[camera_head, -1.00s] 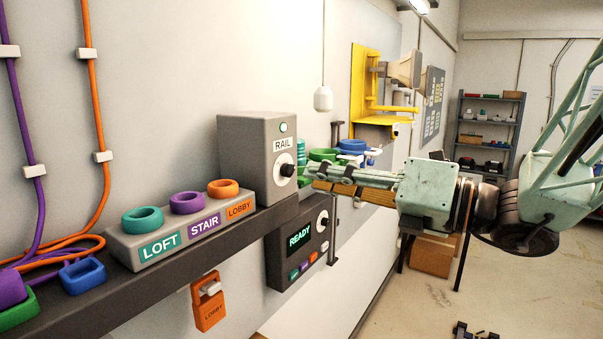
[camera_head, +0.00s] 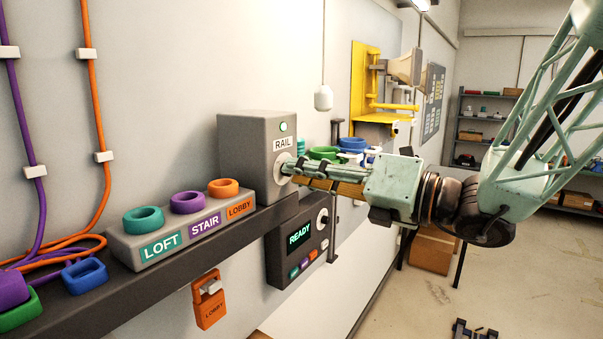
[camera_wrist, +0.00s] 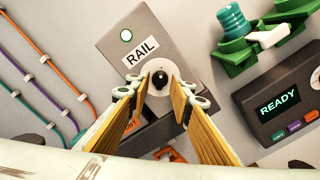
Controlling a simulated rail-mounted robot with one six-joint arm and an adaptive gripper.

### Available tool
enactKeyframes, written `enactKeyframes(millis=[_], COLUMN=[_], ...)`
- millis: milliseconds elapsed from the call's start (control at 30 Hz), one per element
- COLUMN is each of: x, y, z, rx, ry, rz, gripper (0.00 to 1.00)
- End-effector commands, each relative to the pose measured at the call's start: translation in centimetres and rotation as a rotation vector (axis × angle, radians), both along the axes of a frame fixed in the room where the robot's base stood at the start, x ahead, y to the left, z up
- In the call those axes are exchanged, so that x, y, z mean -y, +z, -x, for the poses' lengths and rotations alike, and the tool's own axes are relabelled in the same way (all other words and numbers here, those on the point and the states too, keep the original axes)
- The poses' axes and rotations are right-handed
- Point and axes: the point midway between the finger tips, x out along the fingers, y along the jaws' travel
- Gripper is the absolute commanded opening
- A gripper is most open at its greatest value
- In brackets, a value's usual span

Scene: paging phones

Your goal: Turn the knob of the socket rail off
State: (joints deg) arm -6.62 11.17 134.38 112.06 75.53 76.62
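The socket rail's grey box (camera_head: 240,150), labelled RAIL, stands on the dark shelf, with a green light (camera_head: 283,127) lit on it. Its knob (camera_wrist: 160,80) is a white dial with a black centre, below the label. In the head view the dial (camera_head: 279,170) is partly hidden by my fingertips. My gripper (camera_head: 292,167) reaches in from the right, its tips at the dial. In the wrist view my gripper (camera_wrist: 162,84) is open, one finger on each side of the knob, with a gap between them. I cannot tell whether either finger touches it.
A grey block with LOFT, STAIR and LOBBY sockets (camera_head: 188,220) sits left of the box. The READY panel (camera_head: 299,238) hangs below right. Green and blue parts (camera_head: 325,152) stand just behind my gripper. An orange LOBBY tag (camera_head: 209,300) hangs below the shelf.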

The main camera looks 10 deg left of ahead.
Motion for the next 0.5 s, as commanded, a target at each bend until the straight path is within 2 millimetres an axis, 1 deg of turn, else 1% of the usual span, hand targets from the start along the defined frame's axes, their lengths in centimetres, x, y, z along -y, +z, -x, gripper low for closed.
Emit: enactKeyframes(millis=[133, 367, 500], x=[0.0, 0.01, 0.0], y=[0.0, 0.01, 0.0], z=[0.0, 0.01, 0.02], rx=[0.0, 0.0, 0.0], ry=[0.0, 0.0, 0.0], rz=[0.0, 0.0, 0.0], gripper=[0.2, 0.0, 0.0])
